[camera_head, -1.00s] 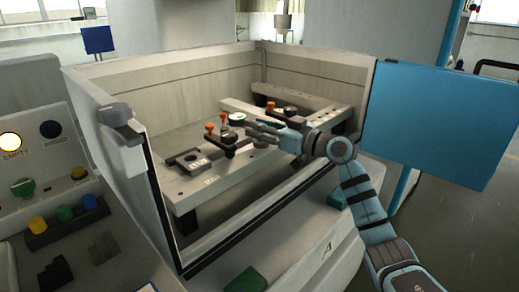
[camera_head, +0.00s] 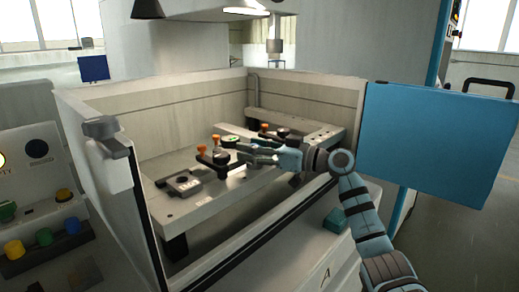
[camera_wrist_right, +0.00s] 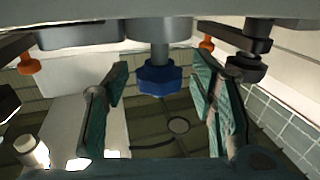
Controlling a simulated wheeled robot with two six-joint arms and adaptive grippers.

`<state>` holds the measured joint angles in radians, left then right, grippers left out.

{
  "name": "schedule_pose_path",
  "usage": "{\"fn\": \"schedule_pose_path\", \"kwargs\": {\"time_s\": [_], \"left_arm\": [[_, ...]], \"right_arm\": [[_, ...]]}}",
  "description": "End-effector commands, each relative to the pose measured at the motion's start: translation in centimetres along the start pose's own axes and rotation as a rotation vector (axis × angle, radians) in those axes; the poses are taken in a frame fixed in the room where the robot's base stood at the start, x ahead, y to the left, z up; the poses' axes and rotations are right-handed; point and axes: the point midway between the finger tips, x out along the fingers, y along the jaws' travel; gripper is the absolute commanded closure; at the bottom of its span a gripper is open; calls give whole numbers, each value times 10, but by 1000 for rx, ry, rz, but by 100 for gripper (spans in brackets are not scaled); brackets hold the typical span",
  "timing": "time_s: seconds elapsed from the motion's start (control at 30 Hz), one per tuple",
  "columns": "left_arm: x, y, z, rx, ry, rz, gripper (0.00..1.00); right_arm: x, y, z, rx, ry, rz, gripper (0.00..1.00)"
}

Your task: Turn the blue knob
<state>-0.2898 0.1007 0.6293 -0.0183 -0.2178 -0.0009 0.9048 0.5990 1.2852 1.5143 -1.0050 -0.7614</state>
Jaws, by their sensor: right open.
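In the right wrist view a blue faceted knob (camera_wrist_right: 160,79) sits on a grey round stem. It lies between the two spread fingers of my right gripper (camera_wrist_right: 161,74), with gaps visible on both sides. My left gripper is not in view.
Orange-topped clamps (camera_head: 216,139) stand close beside the gripper. The tank's front wall edge (camera_head: 262,238) and the blue panel (camera_head: 437,144) at the right border the arm. A control panel at the left has yellow, blue and green caps (camera_head: 72,226).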

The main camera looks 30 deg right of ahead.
Motion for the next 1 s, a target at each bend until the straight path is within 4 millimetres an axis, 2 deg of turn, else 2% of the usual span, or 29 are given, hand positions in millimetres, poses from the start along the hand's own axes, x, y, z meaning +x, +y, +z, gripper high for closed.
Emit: {"fn": "schedule_pose_path", "kwargs": {"time_s": [0.17,0.4,0.5,0.63,1.0], "left_arm": [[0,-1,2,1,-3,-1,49],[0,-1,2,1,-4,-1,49],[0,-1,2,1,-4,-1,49],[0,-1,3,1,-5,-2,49],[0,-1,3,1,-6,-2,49]], "right_arm": [[-32,1,2,-4,-6,4,49],[-97,0,2,-2,-10,2,49],[-112,0,2,-2,-6,1,49],[-118,0,0,0,-3,0,49],[-119,0,0,0,-1,1,49]]}}
